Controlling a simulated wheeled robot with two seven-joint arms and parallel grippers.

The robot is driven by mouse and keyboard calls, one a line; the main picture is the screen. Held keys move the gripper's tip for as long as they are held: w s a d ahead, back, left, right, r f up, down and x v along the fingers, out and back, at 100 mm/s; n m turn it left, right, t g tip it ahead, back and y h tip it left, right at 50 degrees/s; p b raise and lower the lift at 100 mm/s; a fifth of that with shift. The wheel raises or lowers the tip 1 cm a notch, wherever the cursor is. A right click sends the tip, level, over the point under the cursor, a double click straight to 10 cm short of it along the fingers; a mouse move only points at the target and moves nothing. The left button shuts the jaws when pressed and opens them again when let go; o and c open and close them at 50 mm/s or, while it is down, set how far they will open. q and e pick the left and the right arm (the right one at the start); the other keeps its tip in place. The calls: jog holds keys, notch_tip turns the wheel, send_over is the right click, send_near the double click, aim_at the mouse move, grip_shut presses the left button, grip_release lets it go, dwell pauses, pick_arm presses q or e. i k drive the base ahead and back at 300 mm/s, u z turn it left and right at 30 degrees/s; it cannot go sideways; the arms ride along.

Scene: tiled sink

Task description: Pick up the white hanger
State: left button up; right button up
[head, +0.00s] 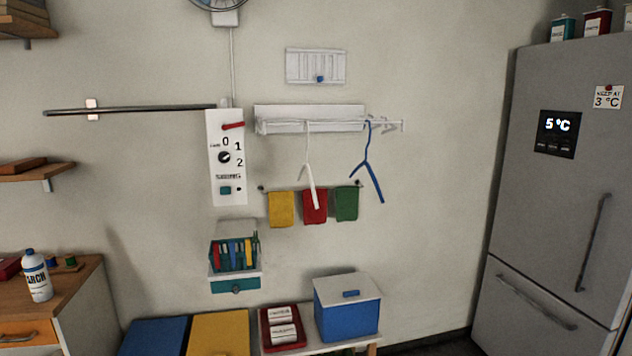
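The white hanger (308,172) hangs from the white wall rack (310,119) in the middle of the head view. It is seen nearly edge-on and its lower part overlaps the red cloth behind it. A blue hanger (368,166) hangs to its right on the same rack, apart from it. Neither of my grippers shows in the head view, so their state is hidden.
Yellow (281,210), red (315,208) and green (347,204) cloths hang below the rack. A white control panel (226,180) is left of it. A low bench holds a blue box (347,310) and red tray (263,330). A grey fridge (560,190) stands right.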

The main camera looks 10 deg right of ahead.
aim_at(305, 167)
jog(key=z, duration=0.4)
jog(key=k, duration=0.25)
jog(key=u, duration=1.55)
jog(key=i, duration=1.4)
jog(key=z, duration=0.75)
jog(key=i, duration=0.9)
jog(key=z, duration=1)
